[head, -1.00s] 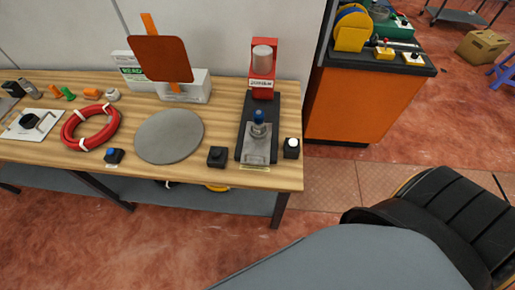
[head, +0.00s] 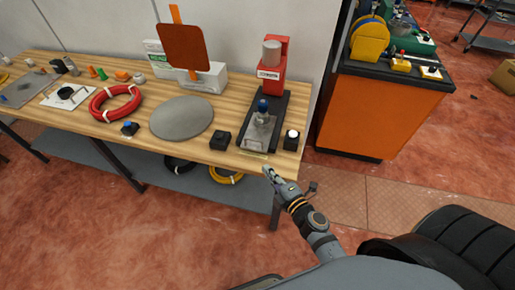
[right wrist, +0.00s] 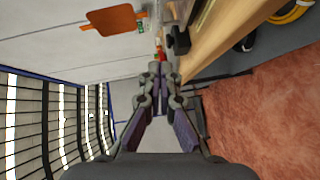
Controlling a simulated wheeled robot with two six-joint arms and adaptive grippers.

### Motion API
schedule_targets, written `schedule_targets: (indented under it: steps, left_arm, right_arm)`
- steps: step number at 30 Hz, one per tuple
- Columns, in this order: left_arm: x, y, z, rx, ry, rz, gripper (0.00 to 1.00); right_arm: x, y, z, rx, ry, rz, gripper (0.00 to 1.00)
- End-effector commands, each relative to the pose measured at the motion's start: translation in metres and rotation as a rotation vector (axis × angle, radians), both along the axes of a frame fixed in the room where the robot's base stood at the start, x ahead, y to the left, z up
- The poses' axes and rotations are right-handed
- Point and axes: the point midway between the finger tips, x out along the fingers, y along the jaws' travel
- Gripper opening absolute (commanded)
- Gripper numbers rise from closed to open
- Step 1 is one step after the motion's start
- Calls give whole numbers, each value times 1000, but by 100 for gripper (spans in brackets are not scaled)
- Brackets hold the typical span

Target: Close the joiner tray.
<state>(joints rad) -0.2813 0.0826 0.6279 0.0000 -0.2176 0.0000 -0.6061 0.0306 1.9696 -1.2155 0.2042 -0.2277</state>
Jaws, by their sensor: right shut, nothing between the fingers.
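The joiner (head: 271,66) is a red press with a grey cylinder on top, standing at the right end of the wooden bench. Its black base (head: 278,107) runs toward the front edge. The grey metal joiner tray (head: 258,134) sits at the front end of this base, away from the red head. A blue-topped part (head: 263,108) stands upright on the tray. My right gripper (head: 268,171) is shut and empty, in front of the bench edge just below the tray, apart from it. In the right wrist view its closed fingertips (right wrist: 158,70) point toward the bench side. My left gripper is not in view.
A black block (head: 220,140) and a black box with a white button (head: 291,138) flank the tray. A grey disc (head: 182,118) and a red hose coil (head: 116,102) lie further left. An orange cabinet (head: 372,112) stands right of the bench.

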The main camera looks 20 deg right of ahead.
Motion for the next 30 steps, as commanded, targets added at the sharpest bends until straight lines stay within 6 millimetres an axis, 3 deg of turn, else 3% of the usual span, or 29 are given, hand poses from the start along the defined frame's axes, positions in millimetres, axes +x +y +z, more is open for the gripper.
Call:
schedule_targets:
  steps: [3,7,15,18,24,30]
  left_arm:
    - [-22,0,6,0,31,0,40]
    - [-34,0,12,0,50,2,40]
    - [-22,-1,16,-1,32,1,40]
    - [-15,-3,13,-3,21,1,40]
    - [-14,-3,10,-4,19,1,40]
    - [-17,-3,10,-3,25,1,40]
  right_arm:
    - [14,2,2,3,-2,-3,0]
    - [39,8,-1,4,-2,-3,0]
    - [96,20,-11,5,-2,-2,0]
    - [110,11,-18,0,0,-1,0]
    - [126,0,-21,4,1,-2,0]
    - [128,-3,-21,4,1,-3,0]
